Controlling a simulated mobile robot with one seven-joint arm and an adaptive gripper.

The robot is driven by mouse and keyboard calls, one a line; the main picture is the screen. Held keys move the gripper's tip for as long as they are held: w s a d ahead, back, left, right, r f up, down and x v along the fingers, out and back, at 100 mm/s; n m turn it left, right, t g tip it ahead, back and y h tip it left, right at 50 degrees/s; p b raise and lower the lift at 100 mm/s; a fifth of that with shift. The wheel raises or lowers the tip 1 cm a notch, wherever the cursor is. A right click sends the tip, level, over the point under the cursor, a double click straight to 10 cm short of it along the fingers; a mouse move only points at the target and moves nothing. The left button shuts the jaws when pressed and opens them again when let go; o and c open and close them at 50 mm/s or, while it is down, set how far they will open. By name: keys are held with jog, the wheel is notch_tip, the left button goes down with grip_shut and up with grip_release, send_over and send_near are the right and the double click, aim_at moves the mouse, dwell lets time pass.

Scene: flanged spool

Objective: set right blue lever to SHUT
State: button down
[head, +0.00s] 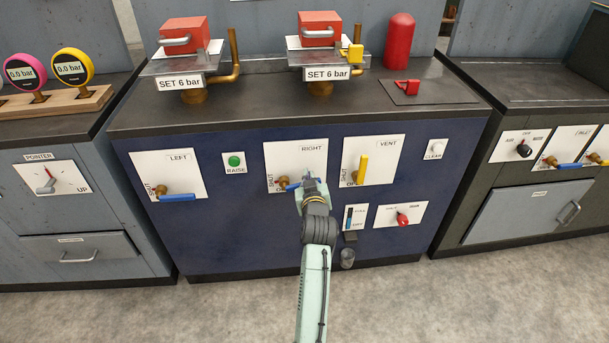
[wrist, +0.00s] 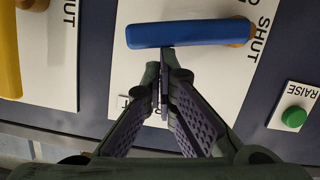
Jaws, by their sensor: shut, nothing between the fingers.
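The right blue lever (wrist: 185,33) lies about level on its white RIGHT panel (head: 311,151). Its handle points right from a brass pivot (head: 283,183) in the head view. The word SHUT is printed beside the pivot end, best seen in the wrist view. My gripper (wrist: 163,66) is shut and empty. Its fingertips are at the long edge of the lever, near mid-handle, in the wrist view; I cannot tell whether they touch. In the head view my gripper (head: 309,179) hides much of the handle.
The LEFT panel has a similar blue lever (head: 178,197), pointing right. A green RAISE button (head: 235,161) sits to the left of the RIGHT panel. The yellow VENT lever (head: 362,169) stands upright close to the right. A red knob (head: 402,219) is below it.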

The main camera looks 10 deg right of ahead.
jog(key=shift+d+f+m+y+b, duration=0.3)
jog(key=shift+d+f+m+b, duration=0.2)
jog(key=shift+f, duration=0.35)
jog(key=shift+d, duration=0.1)
jog(key=s+r, duration=0.6)
jog(key=s, duration=0.3)
jog(key=shift+s+r+p, duration=0.15)
jog(key=shift+s+p, duration=0.2)
jog(key=shift+p, duration=0.05)
